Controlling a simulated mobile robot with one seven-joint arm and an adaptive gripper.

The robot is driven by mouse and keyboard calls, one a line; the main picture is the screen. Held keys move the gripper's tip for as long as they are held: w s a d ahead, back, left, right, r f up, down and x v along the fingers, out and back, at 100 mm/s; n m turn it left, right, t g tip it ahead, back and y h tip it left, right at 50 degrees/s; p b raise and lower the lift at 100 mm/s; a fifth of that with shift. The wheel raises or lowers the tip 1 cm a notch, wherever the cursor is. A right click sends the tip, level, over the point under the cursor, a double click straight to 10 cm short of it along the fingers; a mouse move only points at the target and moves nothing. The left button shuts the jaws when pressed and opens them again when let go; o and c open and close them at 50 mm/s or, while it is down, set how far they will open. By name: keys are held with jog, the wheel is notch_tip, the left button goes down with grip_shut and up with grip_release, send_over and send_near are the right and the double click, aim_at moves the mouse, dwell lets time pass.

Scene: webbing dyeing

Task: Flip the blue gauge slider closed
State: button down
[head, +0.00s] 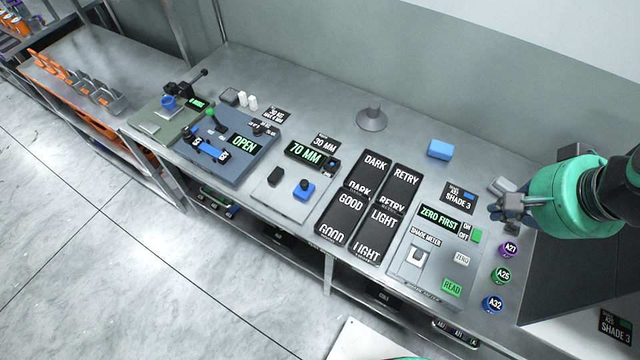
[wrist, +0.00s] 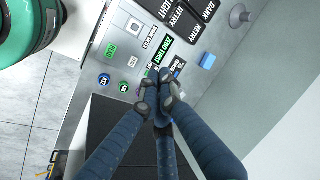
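The blue slider (head: 304,190) with a dark knob sits on a light grey gauge plate (head: 277,208), right of a dark block (head: 275,175). The gauge display (head: 305,153) reads 70 MM. A gap separates the slider and the dark block. My gripper (head: 506,208) is far to the right, above the bench near the shade meter. In the wrist view, my gripper's fingertips (wrist: 162,88) are together, with nothing seen between them. The gauge slider is not seen in the wrist view.
Dark labelled trays (head: 345,218) and the shade meter (head: 430,250) lie between gauge and gripper.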

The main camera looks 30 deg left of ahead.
jog(key=w+a+f+m+g+y, duration=0.2)
jog(key=w+a+f+m, duration=0.1)
jog(key=a+f, duration=0.5)
jog(key=w+a+f+m+g+y, duration=0.2)
jog(key=a+f+m, duration=0.3)
jog(key=a+f, duration=0.4)
jog(key=w+a+f+m+g+y, duration=0.1)
jog(key=w+a+f+m, duration=0.2)
jog(key=a+f, duration=0.5)
jog(key=a+m, duration=0.1)
jog(key=a, duration=0.3)
jog(key=shift+w+a+f+g+y+b, duration=0.3)
jog(key=shift+w+f+g+y, duration=0.1)
jog(key=b, duration=0.2)
send_near(307, 189)
jog(key=f, duration=0.2)
jog(key=d+f, duration=0.1)
jog(key=shift+w+f, duration=0.15)
jog(key=shift+w, duration=0.1)
jog(key=shift+s+a, duration=0.25)
jog(key=shift+a, duration=0.7)
jog(key=shift+s+a+b, duration=0.25)
jog(key=shift+a+b, duration=0.15)
jog(key=shift+a, duration=0.55)
